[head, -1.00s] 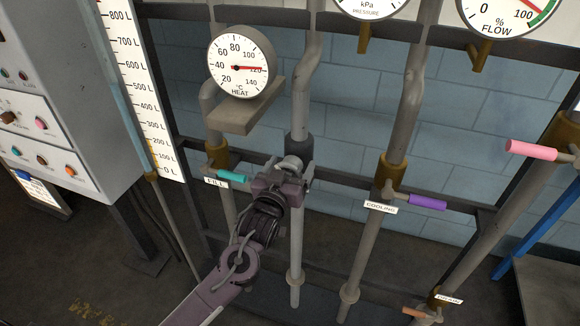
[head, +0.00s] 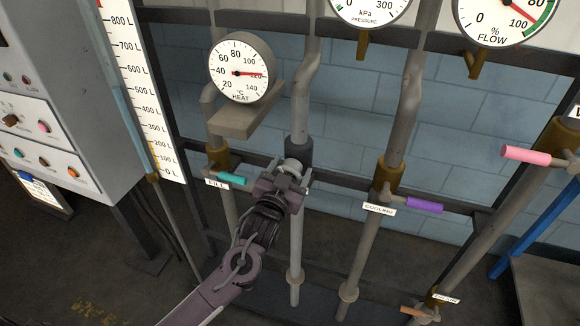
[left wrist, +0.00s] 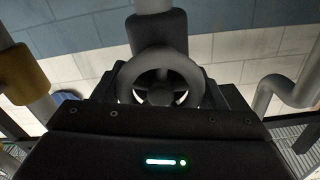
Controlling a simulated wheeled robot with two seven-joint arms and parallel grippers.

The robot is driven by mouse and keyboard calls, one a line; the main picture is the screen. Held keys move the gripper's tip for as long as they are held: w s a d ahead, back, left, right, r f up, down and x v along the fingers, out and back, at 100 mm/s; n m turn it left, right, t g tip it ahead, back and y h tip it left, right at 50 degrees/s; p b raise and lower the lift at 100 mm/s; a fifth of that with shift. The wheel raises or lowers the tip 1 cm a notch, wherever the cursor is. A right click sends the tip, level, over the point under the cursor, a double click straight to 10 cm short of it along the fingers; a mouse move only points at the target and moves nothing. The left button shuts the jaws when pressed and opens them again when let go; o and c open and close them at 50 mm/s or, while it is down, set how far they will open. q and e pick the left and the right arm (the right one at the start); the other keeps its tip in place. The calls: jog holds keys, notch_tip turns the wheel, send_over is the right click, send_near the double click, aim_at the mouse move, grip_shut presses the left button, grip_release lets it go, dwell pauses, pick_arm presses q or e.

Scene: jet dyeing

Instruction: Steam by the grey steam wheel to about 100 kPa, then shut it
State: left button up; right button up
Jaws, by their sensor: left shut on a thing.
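The grey steam wheel (left wrist: 162,72) shows in the left wrist view as a grey ring in front of a vertical grey pipe. In the head view a small part of the wheel (head: 293,166) shows above my left gripper (head: 286,182), which hides the rest. My left gripper is shut on the wheel. The pressure gauge (head: 366,8), marked kPa, is cut off by the top edge; its needle cannot be read. My right gripper is not in view.
The teal FILL handle (head: 231,178) is close left of my gripper. The purple COOLING handle (head: 424,205) and a pink handle (head: 524,153) stand to the right. The heat gauge (head: 240,68) reads about 120 °C. A control cabinet (head: 60,110) stands far left.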

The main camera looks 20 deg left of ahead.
pick_arm(q)
jog(key=m+p, duration=0.1)
jog(key=m, duration=0.3)
jog(key=shift+d+m+p, duration=0.1)
jog(key=shift+m+p, duration=0.3)
jog(key=shift+m, duration=0.3)
jog(key=o, duration=1)
jog(key=s+b, duration=0.2)
jog(key=s, duration=0.5)
jog(key=shift+s, duration=0.4)
jog(key=shift+f, duration=0.15)
